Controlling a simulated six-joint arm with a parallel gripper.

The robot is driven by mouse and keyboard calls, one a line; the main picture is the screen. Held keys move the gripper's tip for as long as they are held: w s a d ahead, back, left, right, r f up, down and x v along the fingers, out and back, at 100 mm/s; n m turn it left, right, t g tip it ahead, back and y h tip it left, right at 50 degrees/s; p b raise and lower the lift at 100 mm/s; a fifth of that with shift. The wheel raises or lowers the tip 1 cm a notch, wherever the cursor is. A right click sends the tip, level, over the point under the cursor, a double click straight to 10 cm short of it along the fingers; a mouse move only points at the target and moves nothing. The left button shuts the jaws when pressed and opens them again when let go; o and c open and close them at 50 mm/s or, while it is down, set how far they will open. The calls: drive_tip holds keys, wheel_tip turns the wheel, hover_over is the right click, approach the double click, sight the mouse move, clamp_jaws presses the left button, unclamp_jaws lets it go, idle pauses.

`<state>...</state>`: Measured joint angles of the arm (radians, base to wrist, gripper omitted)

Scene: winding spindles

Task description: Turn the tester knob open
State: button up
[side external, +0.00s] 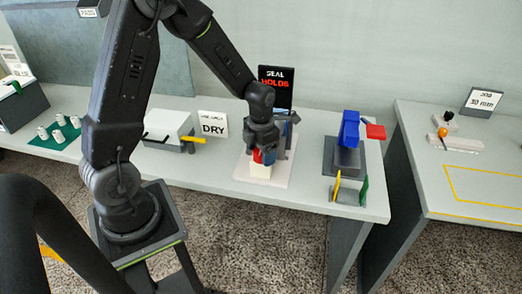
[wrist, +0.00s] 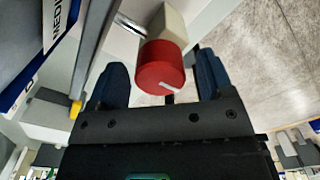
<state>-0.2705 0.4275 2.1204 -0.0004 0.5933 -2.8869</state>
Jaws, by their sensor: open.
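The tester knob (wrist: 158,70) is a red cylinder with a white mark line on its face, fixed to a cream block (wrist: 168,24). In the wrist view my gripper (wrist: 162,78) is open, with one dark blue finger on each side of the knob and gaps to both. In the side view my gripper (side external: 262,148) points down at the tester. A bit of the red knob (side external: 257,157) shows between the fingers, above the cream block (side external: 260,172); the rest is hidden. The tester stands on a pale base plate (side external: 244,174).
A dark sign reading "SEAL HOLDS" (side external: 277,86) stands behind the tester. Left are a "DRY" sign (side external: 213,124) and a white box with a yellow handle (side external: 168,128). Right is a blue and grey fixture (side external: 348,133), with yellow and green plates (side external: 350,192) before it.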

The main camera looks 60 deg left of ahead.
wheel_tip(320, 180, up, 14)
idle(0.6)
drive_tip(key=s+d+r+n+t, duration=0.2)
drive_tip(key=s+d+n, duration=0.3)
drive_tip(key=n, duration=1.3)
drive_tip(key=s+d+r+n+t, duration=0.3)
drive_tip(key=s+n, duration=0.7)
drive_tip(key=n, duration=0.7)
wheel_tip(320, 180, up, 2)
drive_tip(key=shift+s+d+r+n+t, duration=0.2)
drive_tip(key=shift+s+d+n+t, duration=0.15)
drive_tip(key=shift+d, duration=0.6)
